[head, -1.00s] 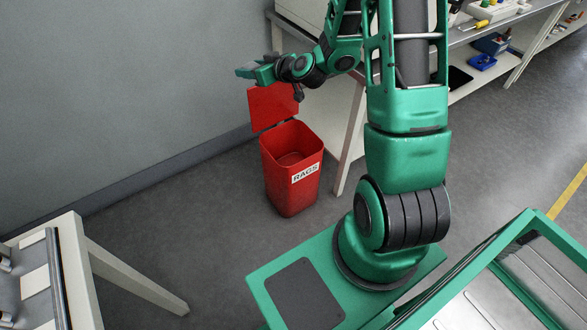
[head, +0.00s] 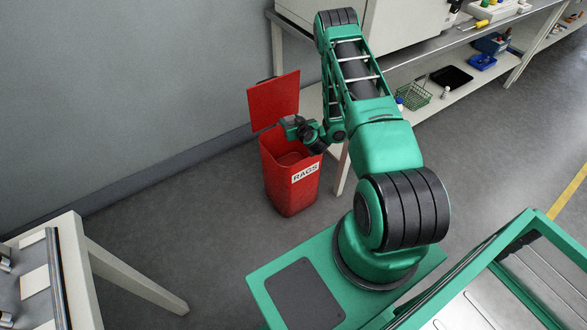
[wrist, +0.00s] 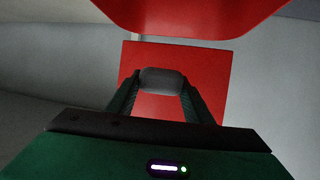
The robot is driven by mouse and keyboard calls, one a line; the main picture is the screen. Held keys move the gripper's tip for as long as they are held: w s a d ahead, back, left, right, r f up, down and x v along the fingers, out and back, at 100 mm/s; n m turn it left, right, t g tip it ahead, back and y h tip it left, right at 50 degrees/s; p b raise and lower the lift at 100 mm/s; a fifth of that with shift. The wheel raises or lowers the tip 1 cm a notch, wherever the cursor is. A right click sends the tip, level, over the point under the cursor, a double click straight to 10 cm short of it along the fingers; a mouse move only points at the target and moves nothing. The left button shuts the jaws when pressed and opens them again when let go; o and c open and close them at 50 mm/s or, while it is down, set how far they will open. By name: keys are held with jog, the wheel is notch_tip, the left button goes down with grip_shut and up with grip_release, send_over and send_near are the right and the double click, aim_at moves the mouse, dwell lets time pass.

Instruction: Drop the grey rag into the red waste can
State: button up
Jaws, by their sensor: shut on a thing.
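The red waste can (head: 291,192), labelled "RAGS", stands upright on the floor with its lid (head: 272,98) raised at the back. My gripper (head: 286,124) is above the can's mouth, in front of the lid. In the wrist view, my gripper (wrist: 160,88) is shut on the grey rag (wrist: 162,80), a small dark bundle between the fingertips. Red can surfaces show behind and above the rag there; the lid (wrist: 210,70) appears to be the square panel.
A workbench (head: 440,57) with a lower shelf stands behind and right of the can, one leg close beside it. A wall is at the back left. A pale table (head: 82,255) is at the lower left. The floor left of the can is clear.

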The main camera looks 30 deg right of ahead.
jog(key=f, duration=0.2)
jog(key=s+f, duration=0.1)
jog(key=shift+d+f, duration=0.1)
jog(key=shift+d, duration=0.3)
jog(key=shift+d+f, duration=0.1)
jog(key=shift+f, duration=2.8)
jog(key=o, duration=1.1)
